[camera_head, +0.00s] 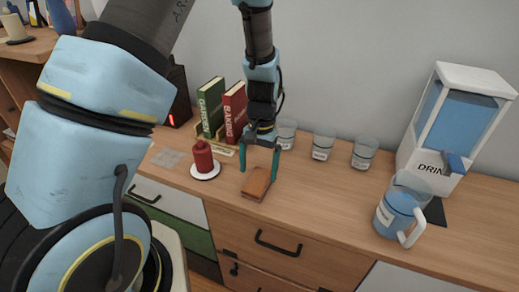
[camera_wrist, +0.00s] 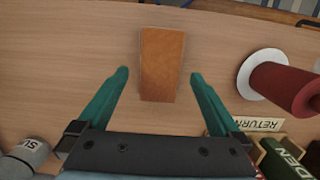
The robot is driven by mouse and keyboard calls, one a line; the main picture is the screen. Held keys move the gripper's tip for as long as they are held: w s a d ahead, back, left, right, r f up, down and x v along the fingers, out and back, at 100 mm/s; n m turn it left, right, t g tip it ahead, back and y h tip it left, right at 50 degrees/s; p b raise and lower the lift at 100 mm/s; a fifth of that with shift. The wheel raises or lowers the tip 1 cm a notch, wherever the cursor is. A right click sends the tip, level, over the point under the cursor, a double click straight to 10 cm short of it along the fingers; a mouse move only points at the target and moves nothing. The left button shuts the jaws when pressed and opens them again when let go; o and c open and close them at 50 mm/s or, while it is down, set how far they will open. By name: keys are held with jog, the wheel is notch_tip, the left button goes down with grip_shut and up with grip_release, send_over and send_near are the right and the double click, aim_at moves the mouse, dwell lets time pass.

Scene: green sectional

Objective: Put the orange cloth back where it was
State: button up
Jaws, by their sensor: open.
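The orange cloth (camera_head: 257,184) lies folded in a flat rectangle on the wooden counter, near its front edge. In the wrist view the cloth (camera_wrist: 161,64) is in the middle, its lower end between the fingers. My gripper (camera_head: 258,165) is open above it, with one green finger to each side. In the wrist view my gripper (camera_wrist: 158,75) shows a gap on both sides of the cloth, and nothing is held. I cannot tell how high the fingertips are above the counter.
A red bottle (camera_head: 203,158) on a white disc stands just left of the cloth. Behind are books (camera_head: 234,112) and a RETURN sign (camera_wrist: 265,124). Several glass jars (camera_head: 323,146), a blue mug (camera_head: 393,213) and a drink dispenser (camera_head: 450,125) stand to the right. Counter right of the cloth is clear.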

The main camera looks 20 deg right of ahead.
aim_at(260, 175)
notch_tip(260, 175, up, 9)
jog(key=w+b, duration=0.1)
jog(key=b, duration=0.1)
jog(key=a+r+n+t, duration=0.1)
jog(key=a+r+n, duration=0.1)
jog(key=a, duration=1.1)
jog(key=a+r+n+t+h, duration=0.1)
jog(key=a+n, duration=0.4)
jog(key=a, duration=0.7)
jog(key=shift+a+r+t, duration=0.4)
jog(key=shift+r+t, duration=0.1)
jog(key=shift+r, duration=0.15)
